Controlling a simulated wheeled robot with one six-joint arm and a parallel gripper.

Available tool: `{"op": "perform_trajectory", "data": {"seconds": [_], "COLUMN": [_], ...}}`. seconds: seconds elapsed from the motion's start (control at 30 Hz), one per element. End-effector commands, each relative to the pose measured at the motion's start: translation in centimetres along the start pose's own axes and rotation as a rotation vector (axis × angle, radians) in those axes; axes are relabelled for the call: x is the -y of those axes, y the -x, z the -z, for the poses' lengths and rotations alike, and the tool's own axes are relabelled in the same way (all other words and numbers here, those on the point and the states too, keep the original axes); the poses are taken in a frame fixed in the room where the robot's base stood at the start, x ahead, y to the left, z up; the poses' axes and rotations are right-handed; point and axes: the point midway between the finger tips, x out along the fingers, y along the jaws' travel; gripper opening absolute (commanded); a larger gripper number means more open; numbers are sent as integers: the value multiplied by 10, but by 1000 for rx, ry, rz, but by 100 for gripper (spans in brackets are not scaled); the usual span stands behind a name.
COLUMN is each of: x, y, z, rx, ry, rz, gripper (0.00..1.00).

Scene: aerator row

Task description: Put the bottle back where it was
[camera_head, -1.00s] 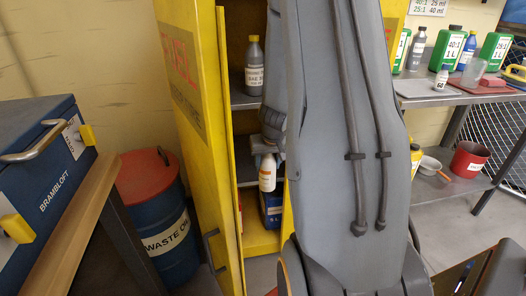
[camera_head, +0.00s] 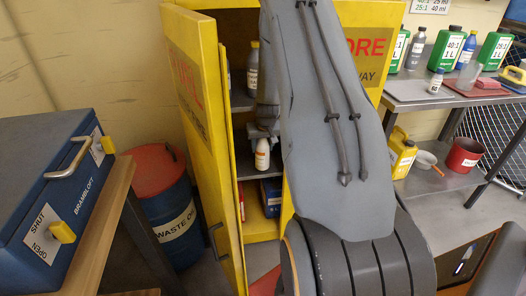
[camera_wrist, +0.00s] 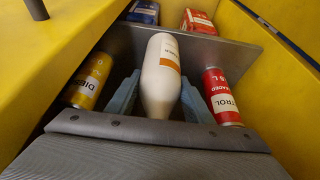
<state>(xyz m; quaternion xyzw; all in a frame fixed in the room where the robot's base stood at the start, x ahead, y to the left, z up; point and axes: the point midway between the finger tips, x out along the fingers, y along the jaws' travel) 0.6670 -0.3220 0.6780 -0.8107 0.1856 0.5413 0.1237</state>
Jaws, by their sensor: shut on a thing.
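A white bottle with an orange label (camera_wrist: 162,75) is in my gripper (camera_wrist: 158,100). In the wrist view the pale blue-grey fingers lie on either side of it. In the head view the white bottle (camera_head: 262,154) hangs roughly upright under my gripper (camera_head: 263,134), in the opening of the yellow cabinet (camera_head: 208,118). It is close to the lower shelf (camera_head: 247,171); I cannot tell whether its base touches. My arm hides much of the cabinet's inside.
A yellow diesel can (camera_wrist: 90,80) and a red petrol can (camera_wrist: 220,95) flank the bottle closely. A dark bottle (camera_head: 252,70) stands on the upper shelf. The open cabinet door (camera_head: 230,160) is on the left, beside the waste oil drum (camera_head: 166,205).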

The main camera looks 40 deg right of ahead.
Motion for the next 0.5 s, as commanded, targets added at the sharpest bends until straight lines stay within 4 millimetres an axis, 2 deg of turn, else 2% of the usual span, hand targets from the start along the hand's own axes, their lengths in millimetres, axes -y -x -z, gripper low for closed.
{"op": "perform_trajectory", "data": {"seconds": [0.2, 0.5], "x": [0, 0], "y": [-25, -29], "z": [-11, -12], "rx": [1, -1], "ry": [-1, 0], "rz": [0, -1], "gripper": [10, 10]}}
